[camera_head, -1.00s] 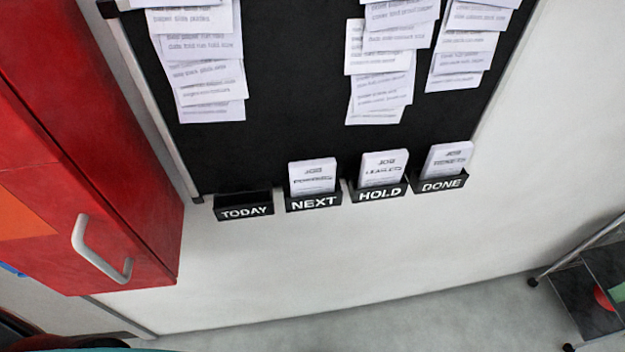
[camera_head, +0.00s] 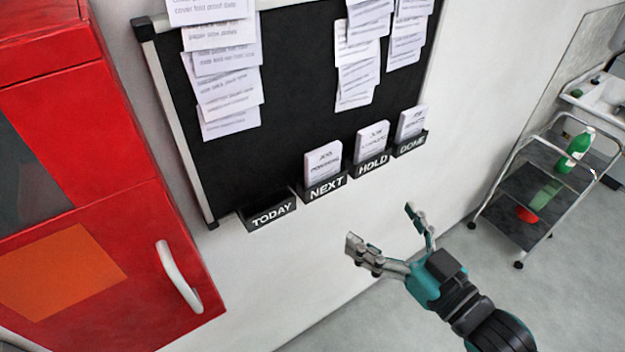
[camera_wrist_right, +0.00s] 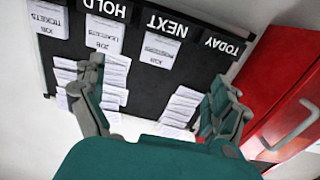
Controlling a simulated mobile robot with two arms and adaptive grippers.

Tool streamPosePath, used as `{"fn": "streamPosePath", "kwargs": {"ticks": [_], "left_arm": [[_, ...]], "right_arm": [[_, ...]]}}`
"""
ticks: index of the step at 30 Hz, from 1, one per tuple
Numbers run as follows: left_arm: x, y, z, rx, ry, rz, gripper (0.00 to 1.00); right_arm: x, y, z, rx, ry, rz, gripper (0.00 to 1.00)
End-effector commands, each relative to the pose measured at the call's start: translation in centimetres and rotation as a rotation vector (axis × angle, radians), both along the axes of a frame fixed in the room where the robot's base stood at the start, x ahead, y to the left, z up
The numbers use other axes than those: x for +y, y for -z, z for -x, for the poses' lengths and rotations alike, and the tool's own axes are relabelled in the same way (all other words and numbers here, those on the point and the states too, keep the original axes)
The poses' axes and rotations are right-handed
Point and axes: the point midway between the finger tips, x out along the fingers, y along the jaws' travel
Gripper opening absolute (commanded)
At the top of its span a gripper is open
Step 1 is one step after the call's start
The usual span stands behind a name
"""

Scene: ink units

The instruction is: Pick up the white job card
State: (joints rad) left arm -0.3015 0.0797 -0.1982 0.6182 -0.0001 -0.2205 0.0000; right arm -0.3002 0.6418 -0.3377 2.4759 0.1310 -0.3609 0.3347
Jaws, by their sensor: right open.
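White job cards stand upright in black pockets along the board's lower edge: one (camera_head: 323,160) in the pocket marked NEXT (camera_head: 327,188), one (camera_head: 372,141) in HOLD (camera_head: 372,165), one (camera_head: 411,122) in DONE (camera_head: 411,145). The TODAY pocket (camera_head: 270,216) looks empty. My right gripper (camera_head: 381,227) is open and empty, below the pockets in the head view. The right wrist view shows the cards upside down, with the NEXT card (camera_wrist_right: 160,49) beyond the gap between my open fingers (camera_wrist_right: 157,78). My left gripper is not in view.
A red cabinet (camera_head: 120,200) with a grey handle stands on the left. Paper sheets (camera_head: 225,85) hang on the black board (camera_head: 290,100). A trolley (camera_head: 520,190) with a green bottle (camera_head: 578,145) stands at the right. The wall around the gripper is clear.

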Motion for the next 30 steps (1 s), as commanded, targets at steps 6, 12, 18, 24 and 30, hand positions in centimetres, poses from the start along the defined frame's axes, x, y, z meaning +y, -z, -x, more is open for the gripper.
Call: {"fn": "streamPosePath", "kwargs": {"ticks": [6,12,18,24,30], "left_arm": [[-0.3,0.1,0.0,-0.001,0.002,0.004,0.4],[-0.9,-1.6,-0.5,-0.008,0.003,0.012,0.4],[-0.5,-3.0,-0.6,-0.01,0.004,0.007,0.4],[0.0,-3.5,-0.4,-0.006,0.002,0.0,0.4],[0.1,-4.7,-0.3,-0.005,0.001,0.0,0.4]], "right_arm": [[1.4,-1.5,-0.5,-0.022,-0.019,-0.015,0.99],[3.9,-2.0,-4.0,-0.02,-0.019,-0.016,0.99],[6.3,-1.8,-7.3,-0.019,-0.019,-0.014,0.99],[7.5,-1.5,-9.0,-0.02,-0.019,-0.013,0.99],[8.6,-1.4,-10.4,-0.018,-0.019,-0.013,0.99]]}}
